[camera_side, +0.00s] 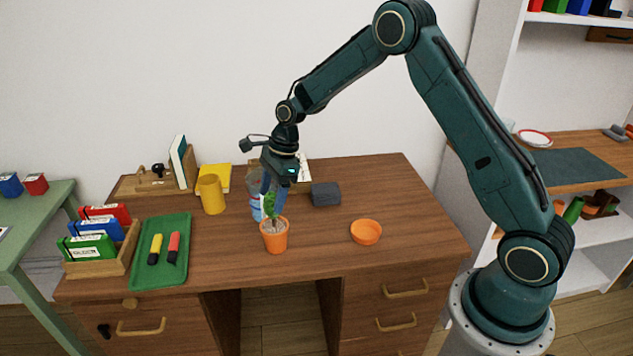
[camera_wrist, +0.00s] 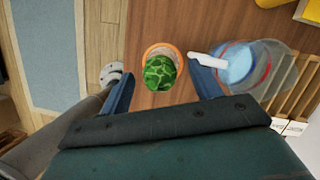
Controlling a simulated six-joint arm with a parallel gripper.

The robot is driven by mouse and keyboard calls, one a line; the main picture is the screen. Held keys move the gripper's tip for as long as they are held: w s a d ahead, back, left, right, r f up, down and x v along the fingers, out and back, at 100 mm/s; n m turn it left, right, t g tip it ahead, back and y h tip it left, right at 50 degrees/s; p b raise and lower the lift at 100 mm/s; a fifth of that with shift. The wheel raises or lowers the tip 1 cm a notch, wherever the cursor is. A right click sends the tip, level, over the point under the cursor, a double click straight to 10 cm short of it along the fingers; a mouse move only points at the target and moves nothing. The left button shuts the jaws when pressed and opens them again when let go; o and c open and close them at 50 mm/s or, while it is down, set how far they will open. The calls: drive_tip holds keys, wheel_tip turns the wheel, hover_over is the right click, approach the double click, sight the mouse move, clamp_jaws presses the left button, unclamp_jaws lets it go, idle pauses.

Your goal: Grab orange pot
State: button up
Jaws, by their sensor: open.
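The orange pot (camera_side: 274,242) stands upright on the brown desk and holds a small green plant (camera_side: 269,205). My gripper (camera_side: 273,188) is above the pot, pointing down, with its fingers around the plant's upper part. In the wrist view the plant's green top (camera_wrist: 160,73) lies between the two open blue fingers (camera_wrist: 161,82), and the pot's orange rim (camera_wrist: 150,50) shows behind it. The fingers look apart from the pot. The plant hides much of the pot's inside.
A clear and blue vessel (camera_side: 256,208) stands close behind the pot; it is beside the right finger in the wrist view (camera_wrist: 245,65). An orange bowl (camera_side: 366,232), yellow mug (camera_side: 211,194), grey block (camera_side: 326,194) and green tray (camera_side: 160,277) surround it. The desk's front middle is clear.

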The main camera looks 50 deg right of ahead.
sight(270, 205)
drive_tip(key=shift+x, duration=1.8)
drive_tip(key=shift+s, duration=0.1)
clamp_jaws()
